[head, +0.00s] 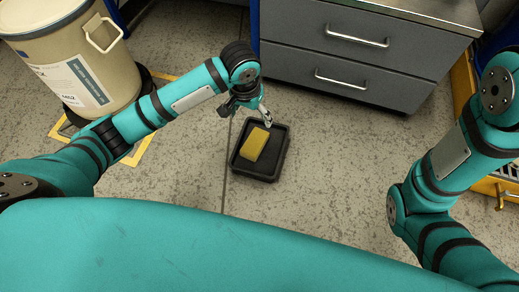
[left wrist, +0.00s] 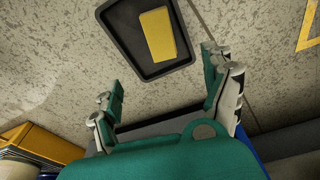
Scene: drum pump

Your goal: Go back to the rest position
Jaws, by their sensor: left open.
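My left gripper (head: 268,117) hangs above the far edge of a black tray (head: 239,163) on the floor. In the left wrist view the gripper (left wrist: 163,95) has its fingers spread wide with nothing between them. A yellow block (head: 256,144) lies in the black tray, clear of the fingers; it also shows in the left wrist view (left wrist: 157,35). My right arm enters from the right of the head view, but its gripper is outside the picture.
A beige drum (head: 75,60) stands at the upper left on a dark base, inside yellow floor marking (head: 139,150). A grey drawer cabinet (head: 345,50) stands behind the tray. A yellow structure (head: 465,85) is at the right edge. The floor right of the tray is clear.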

